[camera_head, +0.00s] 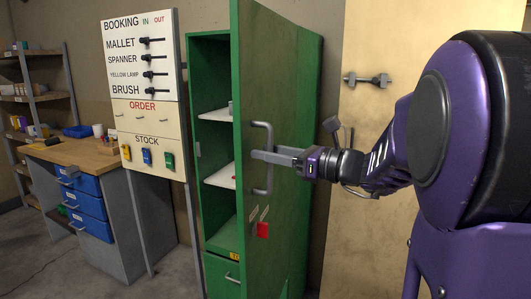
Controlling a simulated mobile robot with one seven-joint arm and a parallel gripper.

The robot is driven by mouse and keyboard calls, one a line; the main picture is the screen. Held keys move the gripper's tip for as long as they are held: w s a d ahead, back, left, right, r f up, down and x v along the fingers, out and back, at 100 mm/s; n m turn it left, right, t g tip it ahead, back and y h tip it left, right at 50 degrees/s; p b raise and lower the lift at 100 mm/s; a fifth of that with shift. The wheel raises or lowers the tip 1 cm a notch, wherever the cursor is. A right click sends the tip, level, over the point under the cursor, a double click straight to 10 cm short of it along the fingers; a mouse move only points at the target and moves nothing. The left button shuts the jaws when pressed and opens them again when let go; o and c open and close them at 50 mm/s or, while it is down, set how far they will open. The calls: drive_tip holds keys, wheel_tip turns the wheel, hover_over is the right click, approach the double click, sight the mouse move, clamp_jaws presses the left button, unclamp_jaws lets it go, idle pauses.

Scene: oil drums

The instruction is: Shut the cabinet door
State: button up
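The tall green cabinet (215,75) stands in the middle of the view with its upper compartment open, showing white shelves inside. Its green door (282,75) is swung out towards me, ajar, and covers part of the cabinet. A vertical grey handle (269,183) is on the door's face. My gripper (258,155) reaches in from the right with its fingers at the handle, near the middle of its bar. I cannot tell whether the fingers are closed around the bar or only touch it. My purple arm fills the right side.
A booking board (145,55) stands left of the cabinet. A workbench (75,150) with blue drawers (85,205) and a shelf rack (35,95) are farther left. A pale wall panel (365,120) is behind my arm. Floor in front of the workbench is clear.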

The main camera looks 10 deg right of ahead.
clamp_jaws()
idle(1.3)
